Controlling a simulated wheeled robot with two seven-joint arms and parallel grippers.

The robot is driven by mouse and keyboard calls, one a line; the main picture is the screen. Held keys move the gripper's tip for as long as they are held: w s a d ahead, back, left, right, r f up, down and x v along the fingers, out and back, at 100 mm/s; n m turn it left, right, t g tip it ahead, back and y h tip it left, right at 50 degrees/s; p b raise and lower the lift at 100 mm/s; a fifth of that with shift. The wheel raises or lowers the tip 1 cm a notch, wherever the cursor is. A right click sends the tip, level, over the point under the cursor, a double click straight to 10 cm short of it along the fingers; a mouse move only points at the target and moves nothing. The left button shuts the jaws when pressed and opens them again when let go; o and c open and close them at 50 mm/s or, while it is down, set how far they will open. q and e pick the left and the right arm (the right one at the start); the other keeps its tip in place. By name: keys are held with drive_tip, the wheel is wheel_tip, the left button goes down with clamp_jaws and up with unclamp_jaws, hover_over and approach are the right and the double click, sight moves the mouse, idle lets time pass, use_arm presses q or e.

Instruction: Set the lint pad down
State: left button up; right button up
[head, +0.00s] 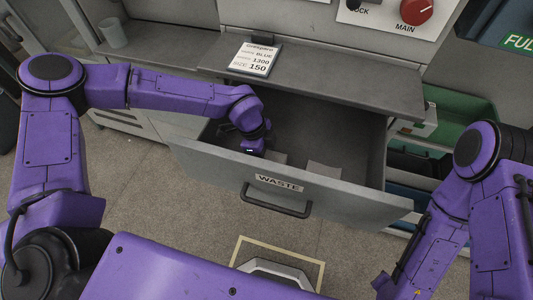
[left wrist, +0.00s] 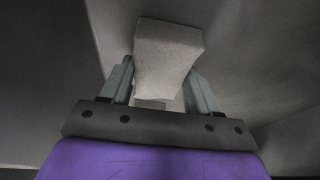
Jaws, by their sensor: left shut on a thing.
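The lint pad (left wrist: 166,55) is a pale grey, soft-looking block. In the left wrist view it sits between the two fingers of my left gripper (left wrist: 160,82), which is shut on it. In the head view my left gripper (head: 257,150) reaches down inside the open drawer marked WASTE (head: 335,196), near its left part. My wrist and the drawer front hide most of the fingers there. My right arm shows at the right of the head view, but its gripper is out of the picture.
A pale flat piece (head: 322,170) lies in the drawer to the right of my gripper. A grey shelf (head: 345,88) with a label card (head: 254,58) overhangs the drawer's back. A grey cup (head: 112,33) stands on the left counter. Green bins (head: 462,112) are at the right.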

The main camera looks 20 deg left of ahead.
use_arm(q)
drive_tip(key=o, duration=1)
drive_tip(key=v, duration=1.2)
